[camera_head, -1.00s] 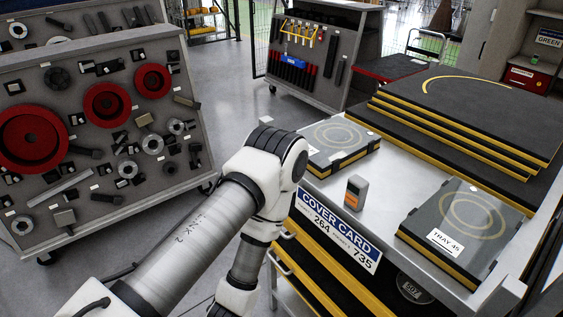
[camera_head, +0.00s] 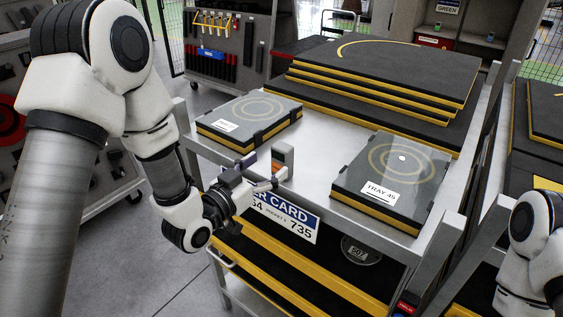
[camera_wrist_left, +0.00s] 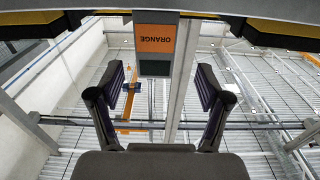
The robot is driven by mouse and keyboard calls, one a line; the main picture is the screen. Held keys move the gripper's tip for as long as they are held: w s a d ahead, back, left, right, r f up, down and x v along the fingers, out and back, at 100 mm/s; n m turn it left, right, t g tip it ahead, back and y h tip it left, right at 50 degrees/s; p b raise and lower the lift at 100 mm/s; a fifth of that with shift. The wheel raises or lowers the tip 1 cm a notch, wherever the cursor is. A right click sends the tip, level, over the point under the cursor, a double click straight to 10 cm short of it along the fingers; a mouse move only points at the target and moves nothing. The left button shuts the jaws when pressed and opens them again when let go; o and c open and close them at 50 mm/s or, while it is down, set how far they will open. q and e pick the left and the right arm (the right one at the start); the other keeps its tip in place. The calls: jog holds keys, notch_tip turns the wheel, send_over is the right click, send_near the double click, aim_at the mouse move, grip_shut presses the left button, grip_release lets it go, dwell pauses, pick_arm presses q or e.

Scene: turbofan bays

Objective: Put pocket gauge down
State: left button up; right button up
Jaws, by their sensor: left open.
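The pocket gauge (camera_head: 283,153) is a small grey block with an orange face. It stands upright at the front edge of the metal cart top (camera_head: 315,143). My left gripper (camera_head: 262,173) is open and empty, right at the gauge from the front left. In the wrist view its fingers (camera_wrist_left: 160,85) are spread to either side, with the gauge centred between and slightly beyond them; contact cannot be told. My right gripper is out of view.
A grey tray (camera_head: 268,106) lies behind the gauge, and TRAY 45 (camera_head: 345,184) lies to its right. Stacked dark, yellow-edged mats (camera_head: 395,75) fill the back. Bare metal shows between the trays.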

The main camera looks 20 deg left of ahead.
aim_at(278, 160)
pick_arm(q)
jog(key=p+x, duration=0.1)
jog(key=x, duration=0.1)
jog(key=p+x, duration=0.1)
jog(key=x, duration=0.2)
jog(key=shift+w+d+f+p, duration=0.2)
jog(key=shift+d+p, duration=0.1)
jog(key=shift+d, duration=0.15)
jog(key=shift+s+a, duration=0.1)
jog(key=shift+s, duration=0.05)
grip_shut()
jog(key=shift+r, duration=0.1)
